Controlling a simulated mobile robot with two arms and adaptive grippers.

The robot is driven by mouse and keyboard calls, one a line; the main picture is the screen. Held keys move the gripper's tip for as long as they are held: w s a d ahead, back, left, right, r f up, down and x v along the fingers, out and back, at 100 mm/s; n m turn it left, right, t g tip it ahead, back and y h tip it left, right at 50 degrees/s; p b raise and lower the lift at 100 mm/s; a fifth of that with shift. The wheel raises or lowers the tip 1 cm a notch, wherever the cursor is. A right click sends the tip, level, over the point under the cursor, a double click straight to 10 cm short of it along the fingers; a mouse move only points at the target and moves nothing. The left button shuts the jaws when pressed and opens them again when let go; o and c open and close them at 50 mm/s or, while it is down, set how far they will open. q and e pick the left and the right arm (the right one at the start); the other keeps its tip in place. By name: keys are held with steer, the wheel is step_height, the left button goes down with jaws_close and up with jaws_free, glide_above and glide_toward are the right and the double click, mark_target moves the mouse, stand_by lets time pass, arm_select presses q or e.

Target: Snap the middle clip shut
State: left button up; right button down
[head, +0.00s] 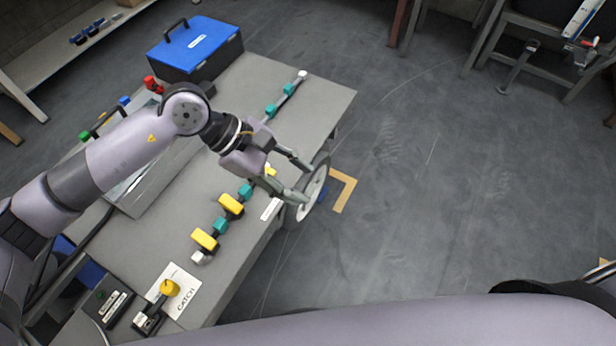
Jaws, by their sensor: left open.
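A row of clips runs along the right part of the grey bench, with yellow blocks, teal blocks and white ends. Two yellow clips show clearly in its near half, a near yellow clip (205,240) and a second yellow clip (231,206). A third yellow piece (270,170) shows only partly beside my left gripper. I cannot tell for sure which is the middle clip; the row's middle stretch is hidden behind my left wrist. My left gripper (307,181) is open, above the bench's right edge, with nothing seen between its fingers. My right gripper is out of view.
A round wheel (317,187) stands by the bench edge, behind my left fingertips. A blue-lidded toolbox (196,46) sits at the back of the grey bench (318,101). A yellow knob (170,287) and CATCH card (187,300) are at the near end.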

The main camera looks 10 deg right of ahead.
arm_select(q)
steer(key=shift+s+d+r+n+h, duration=0.25)
steer(key=shift+d+r+h, duration=0.1)
steer(key=shift+d, duration=0.1)
steer(key=shift+s+d+r+n+h, duration=0.2)
steer(key=shift+d+r+h, duration=0.1)
steer(key=shift+d, duration=0.15)
